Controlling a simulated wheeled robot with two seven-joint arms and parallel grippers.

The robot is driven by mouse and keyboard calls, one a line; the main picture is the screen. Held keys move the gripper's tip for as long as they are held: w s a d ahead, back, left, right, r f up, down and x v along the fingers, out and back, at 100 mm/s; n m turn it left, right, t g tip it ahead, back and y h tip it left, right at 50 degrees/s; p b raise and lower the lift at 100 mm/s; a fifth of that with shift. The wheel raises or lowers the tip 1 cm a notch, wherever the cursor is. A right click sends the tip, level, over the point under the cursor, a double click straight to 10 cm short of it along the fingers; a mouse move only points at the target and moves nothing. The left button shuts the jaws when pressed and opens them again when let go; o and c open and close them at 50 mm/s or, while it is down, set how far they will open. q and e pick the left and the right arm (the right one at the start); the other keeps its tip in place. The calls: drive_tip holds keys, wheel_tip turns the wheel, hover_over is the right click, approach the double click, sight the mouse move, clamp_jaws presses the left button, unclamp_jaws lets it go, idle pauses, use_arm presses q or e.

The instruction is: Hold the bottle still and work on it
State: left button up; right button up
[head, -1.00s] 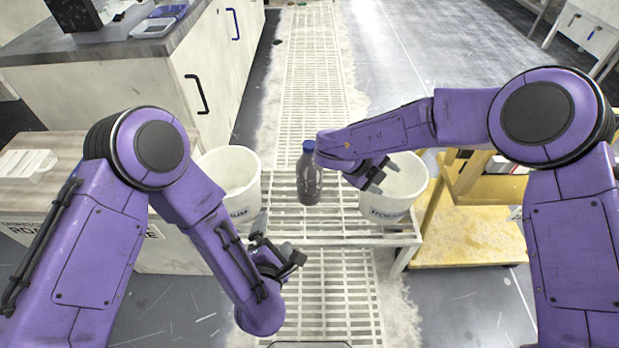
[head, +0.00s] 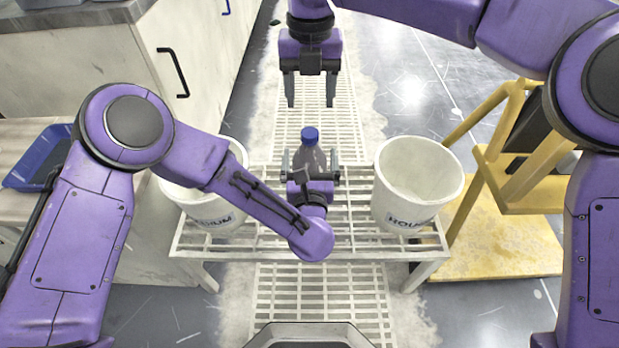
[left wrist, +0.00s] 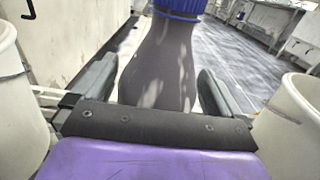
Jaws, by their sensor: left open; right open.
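The bottle (head: 308,158) is grey with a blue cap and stands upright on the white slatted rack (head: 350,238), between two white buckets. My left gripper (head: 311,166) is open, with one finger on each side of the bottle's body. In the left wrist view the bottle (left wrist: 162,62) rises between the open fingers, with visible gaps on both sides; its base is hidden by the gripper. My right gripper (head: 310,104) is open and empty, fingers pointing down, above and beyond the bottle's cap.
White buckets stand left (head: 207,206) and right (head: 414,185) of the bottle. A yellow step stand (head: 500,240) is at the right. A cabinet (head: 120,75) and a blue tray (head: 40,157) are at the left.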

use_arm(q)
drive_tip(key=shift+w, duration=0.75)
drive_tip(key=shift+c, duration=0.3)
